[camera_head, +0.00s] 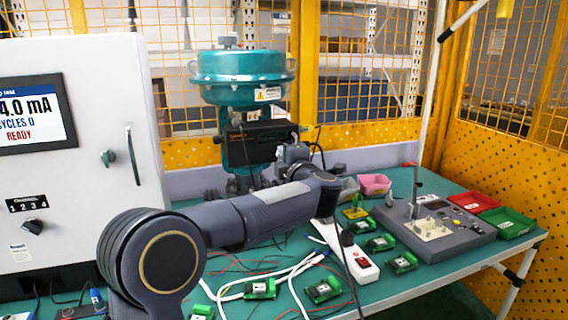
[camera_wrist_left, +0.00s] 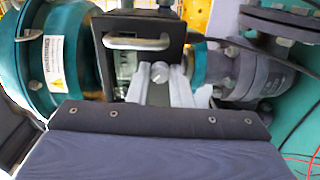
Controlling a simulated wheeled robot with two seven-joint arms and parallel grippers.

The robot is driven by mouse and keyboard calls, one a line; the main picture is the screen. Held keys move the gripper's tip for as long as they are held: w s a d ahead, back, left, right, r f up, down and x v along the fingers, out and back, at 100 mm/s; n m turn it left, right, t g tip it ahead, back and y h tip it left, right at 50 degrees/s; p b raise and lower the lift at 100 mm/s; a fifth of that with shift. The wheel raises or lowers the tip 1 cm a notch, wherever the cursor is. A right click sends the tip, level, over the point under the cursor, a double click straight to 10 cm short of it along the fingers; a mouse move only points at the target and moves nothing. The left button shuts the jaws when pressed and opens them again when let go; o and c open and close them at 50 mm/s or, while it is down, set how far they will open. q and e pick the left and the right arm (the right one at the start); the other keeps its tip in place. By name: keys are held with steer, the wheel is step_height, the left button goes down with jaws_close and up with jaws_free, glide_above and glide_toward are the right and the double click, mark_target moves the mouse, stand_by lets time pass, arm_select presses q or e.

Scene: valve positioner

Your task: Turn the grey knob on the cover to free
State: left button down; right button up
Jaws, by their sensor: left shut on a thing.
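The valve's positioner has a black cover (camera_head: 258,134) and sits on the front of the teal valve. In the left wrist view the black cover (camera_wrist_left: 100,50) appears rotated, with a silver handle on it. The small round grey knob (camera_wrist_left: 160,72) lies between the pale fingertips of my left gripper (camera_wrist_left: 166,86). The gripper is shut on the knob. The knob's pointer and any markings are too small to read. In the head view my left arm crosses in front of the valve, and the knob and fingertips cannot be made out. My right gripper is not in view.
A white cabinet (camera_head: 85,175) with a screen reading READY stands at the left. The teal table (camera_head: 410,277) carries green circuit boards, a white power strip (camera_head: 345,250), loose cables, a grey test fixture (camera_head: 440,232), and red and green trays (camera_head: 508,222). Yellow mesh fencing surrounds the back.

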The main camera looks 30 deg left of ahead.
arm_select(q)
steer(key=shift+n, duration=0.3)
steer(key=c, duration=1.6)
jaws_free()
steer(key=v, duration=0.7)
steer(key=shift+s+d+b, duration=0.25)
steer(key=shift+s+b, duration=0.05)
